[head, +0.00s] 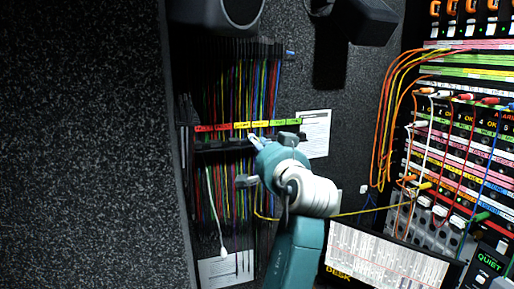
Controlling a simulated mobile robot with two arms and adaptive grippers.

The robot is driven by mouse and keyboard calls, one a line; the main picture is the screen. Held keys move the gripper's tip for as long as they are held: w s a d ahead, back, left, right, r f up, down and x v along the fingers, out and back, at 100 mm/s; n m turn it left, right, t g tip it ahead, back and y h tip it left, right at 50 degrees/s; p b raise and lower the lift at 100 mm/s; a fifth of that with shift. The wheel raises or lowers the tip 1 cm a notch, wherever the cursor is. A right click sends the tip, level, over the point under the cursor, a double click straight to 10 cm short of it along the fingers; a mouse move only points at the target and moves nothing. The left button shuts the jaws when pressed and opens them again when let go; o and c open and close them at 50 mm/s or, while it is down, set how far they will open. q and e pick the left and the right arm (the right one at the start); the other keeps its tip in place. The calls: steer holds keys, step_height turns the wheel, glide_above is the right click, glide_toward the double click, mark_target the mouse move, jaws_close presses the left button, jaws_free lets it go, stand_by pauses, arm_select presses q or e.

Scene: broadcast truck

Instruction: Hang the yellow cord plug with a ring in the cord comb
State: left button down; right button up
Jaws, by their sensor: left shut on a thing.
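The cord comb (214,147) is a dark rack on the back wall, with many coloured cords hanging in rows and a strip of red, yellow and green labels (241,126) above its lower row. My left gripper (254,144), on a teal and white wrist, is in front of the lower row, just below the labels. It is shut; its fingers and what they hold are mostly hidden by the wrist. A yellow cord (360,211) runs from the patch panel behind my wrist and curves up towards the gripper. Its plug and ring cannot be made out. My right gripper is out of view.
A patch panel (470,140) with plugged cords stands at the right; orange cords (381,120) loop down beside it. A desk screen (385,256) is at the lower right. A paper sheet (314,125) is on the wall. Dark fixtures (365,18) jut in above.

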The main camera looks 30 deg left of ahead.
arm_select(q)
steer(key=x, duration=0.2)
steer(key=shift+w+a+f+p, duration=0.15)
steer(key=shift+w+a+p, duration=0.05)
steer(key=shift+a+p, duration=0.15)
steer(key=shift+w+a, duration=0.35)
steer(key=shift+a, duration=0.05)
steer(key=shift+x, duration=0.9)
steer(key=shift+w+a+f, duration=0.15)
steer(key=shift+w+a, duration=0.05)
steer(key=shift+w, duration=0.05)
steer(key=shift+x, duration=0.8)
step_height(320, 180, down, 3)
steer(key=shift+a+r+b, duration=0.1)
steer(key=shift+r+b, duration=0.05)
steer(key=shift+b, duration=0.65)
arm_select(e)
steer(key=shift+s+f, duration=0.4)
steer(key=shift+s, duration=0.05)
